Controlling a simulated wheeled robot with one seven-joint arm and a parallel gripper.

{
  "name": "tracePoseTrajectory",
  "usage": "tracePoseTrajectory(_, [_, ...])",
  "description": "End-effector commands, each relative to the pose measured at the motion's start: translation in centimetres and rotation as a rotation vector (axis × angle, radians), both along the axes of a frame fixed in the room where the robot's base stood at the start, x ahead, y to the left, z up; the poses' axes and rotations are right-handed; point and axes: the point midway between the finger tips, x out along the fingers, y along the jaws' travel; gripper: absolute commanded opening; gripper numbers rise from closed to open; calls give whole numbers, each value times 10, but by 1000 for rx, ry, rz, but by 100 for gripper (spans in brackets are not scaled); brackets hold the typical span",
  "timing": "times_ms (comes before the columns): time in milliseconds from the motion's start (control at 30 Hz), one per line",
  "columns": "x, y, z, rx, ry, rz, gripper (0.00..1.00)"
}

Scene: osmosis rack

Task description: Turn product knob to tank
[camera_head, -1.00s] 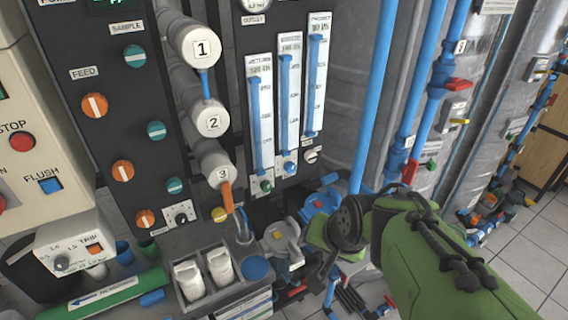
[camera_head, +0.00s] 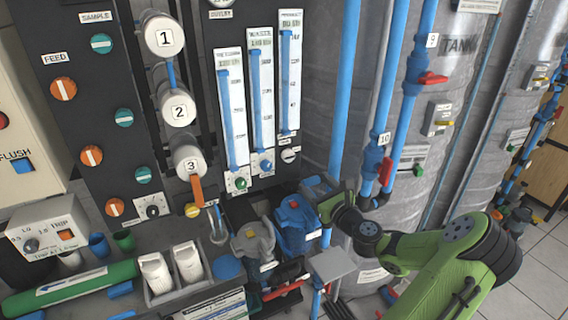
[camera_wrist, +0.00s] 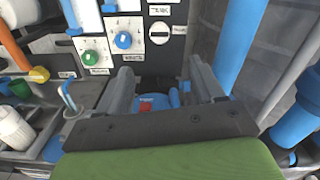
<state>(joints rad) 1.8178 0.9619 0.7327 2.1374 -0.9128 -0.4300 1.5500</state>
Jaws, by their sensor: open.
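The likely product knob is the small white knob (camera_head: 290,155) at the foot of the rightmost flow meter (camera_head: 289,75).
A blue knob (camera_wrist: 124,40) and a green knob (camera_wrist: 92,58) sit left of the white one. A blue pump (camera_head: 297,222) stands below the panel, close to my gripper. A vertical blue pipe (camera_head: 345,90) and a grey tank (camera_head: 317,100) stand at the right.

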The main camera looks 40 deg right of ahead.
Motion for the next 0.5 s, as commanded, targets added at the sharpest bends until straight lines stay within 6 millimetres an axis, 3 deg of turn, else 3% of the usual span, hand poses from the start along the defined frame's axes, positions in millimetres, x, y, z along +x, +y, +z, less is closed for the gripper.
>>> tracePoseTrajectory(300, [78, -22, -1, -6, 0, 5, 67])
tracePoseTrajectory(500, [119, -35, -1, -5, 2, 5, 67])
